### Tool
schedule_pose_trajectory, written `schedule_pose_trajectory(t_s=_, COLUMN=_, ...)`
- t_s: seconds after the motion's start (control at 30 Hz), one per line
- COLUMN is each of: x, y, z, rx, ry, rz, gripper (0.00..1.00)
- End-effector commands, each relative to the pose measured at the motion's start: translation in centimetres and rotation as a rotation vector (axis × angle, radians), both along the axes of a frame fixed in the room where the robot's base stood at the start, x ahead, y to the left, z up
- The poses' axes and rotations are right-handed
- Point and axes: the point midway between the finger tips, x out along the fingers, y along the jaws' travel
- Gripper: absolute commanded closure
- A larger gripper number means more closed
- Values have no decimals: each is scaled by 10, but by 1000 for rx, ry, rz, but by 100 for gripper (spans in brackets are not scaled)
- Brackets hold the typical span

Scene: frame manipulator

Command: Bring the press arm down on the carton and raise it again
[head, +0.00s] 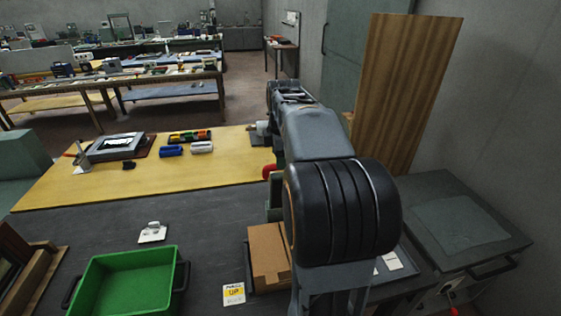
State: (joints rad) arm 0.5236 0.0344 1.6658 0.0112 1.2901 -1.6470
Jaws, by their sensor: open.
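My own arm rises in front of the camera and covers much of the middle right of the head view. My gripper cannot be made out; the arm's links hide that area. A brown, cardboard-coloured box (268,250), which may be the carton, sits on the dark bench just left of my arm, its right side hidden. A red rounded part (269,172) and a grey-green part (274,210) show at the arm's left edge behind the box. They may belong to the press, but its arm and its position cannot be told.
A green tray (127,252) stands at the front left. A small yellow-and-white card (233,294) lies beside the box. A yellow mat (60,188) behind holds a framed panel (115,146) and several coloured parts. A tall wooden board (405,90) stands at the right.

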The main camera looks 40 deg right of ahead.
Motion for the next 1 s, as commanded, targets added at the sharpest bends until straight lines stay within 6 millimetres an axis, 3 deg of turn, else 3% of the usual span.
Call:
schedule_pose_trajectory(t_s=0.23, x=3, y=-1, z=-22, rx=0, ry=0, rz=0, gripper=52)
schedule_pose_trajectory(t_s=0.63, x=4, y=-2, z=-27, rx=0, ry=-1, rz=0, gripper=52)
schedule_pose_trajectory(t_s=1.0, x=4, y=-2, z=-27, rx=0, ry=-1, rz=0, gripper=86)
